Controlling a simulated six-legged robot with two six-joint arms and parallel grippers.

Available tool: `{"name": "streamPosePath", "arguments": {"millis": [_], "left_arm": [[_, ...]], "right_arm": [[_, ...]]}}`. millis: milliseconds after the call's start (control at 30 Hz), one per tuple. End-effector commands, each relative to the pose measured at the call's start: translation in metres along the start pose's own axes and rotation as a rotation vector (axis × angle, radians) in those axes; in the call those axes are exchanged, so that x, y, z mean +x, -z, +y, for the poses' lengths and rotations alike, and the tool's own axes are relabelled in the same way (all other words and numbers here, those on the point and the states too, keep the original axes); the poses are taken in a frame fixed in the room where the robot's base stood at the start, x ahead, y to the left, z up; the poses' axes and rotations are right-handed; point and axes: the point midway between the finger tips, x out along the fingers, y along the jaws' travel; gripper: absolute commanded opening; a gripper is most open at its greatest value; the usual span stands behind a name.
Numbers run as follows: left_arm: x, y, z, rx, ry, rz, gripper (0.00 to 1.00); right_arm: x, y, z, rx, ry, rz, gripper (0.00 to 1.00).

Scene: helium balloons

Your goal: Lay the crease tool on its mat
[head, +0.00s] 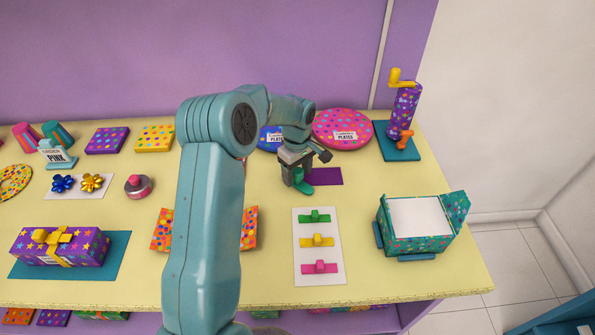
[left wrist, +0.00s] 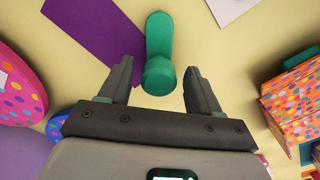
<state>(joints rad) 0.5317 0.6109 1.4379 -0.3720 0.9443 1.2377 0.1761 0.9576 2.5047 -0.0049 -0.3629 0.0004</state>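The green crease tool (left wrist: 158,45) has a long rounded body and a thicker round knob at its near end. In the head view the tool (head: 304,188) shows only partly under my left gripper (head: 297,176). The purple mat (head: 327,176) lies flat just right of it; in the left wrist view the mat (left wrist: 92,38) is left of the tool, which seems to overlap its edge. My left gripper (left wrist: 159,70) is open, with one finger on each side of the knob and gaps visible. I cannot tell its height exactly. My right gripper is not in view.
A white card (head: 307,275) with several coloured bow clips lies in front. A green box (head: 417,241) stands at the right. Pink plates (head: 343,122) and a purple crank device (head: 404,105) stand behind. My left arm hides part of an orange dotted box (head: 249,228).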

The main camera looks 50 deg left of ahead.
Motion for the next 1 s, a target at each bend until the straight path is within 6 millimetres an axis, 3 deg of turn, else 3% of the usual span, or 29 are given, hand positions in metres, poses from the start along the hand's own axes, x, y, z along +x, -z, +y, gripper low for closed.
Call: {"name": "streamPosePath", "arguments": {"millis": [367,800,1000], "left_arm": [[-0.008,0.000,0.001,0.000,-0.002,0.001,0.62],[-0.101,0.000,0.001,0.000,-0.004,0.001,0.62],[-0.122,0.000,0.000,0.000,-0.001,0.000,0.62]], "right_arm": [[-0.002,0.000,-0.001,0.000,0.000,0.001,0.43],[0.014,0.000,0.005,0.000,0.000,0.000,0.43],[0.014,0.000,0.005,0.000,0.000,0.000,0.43]]}}
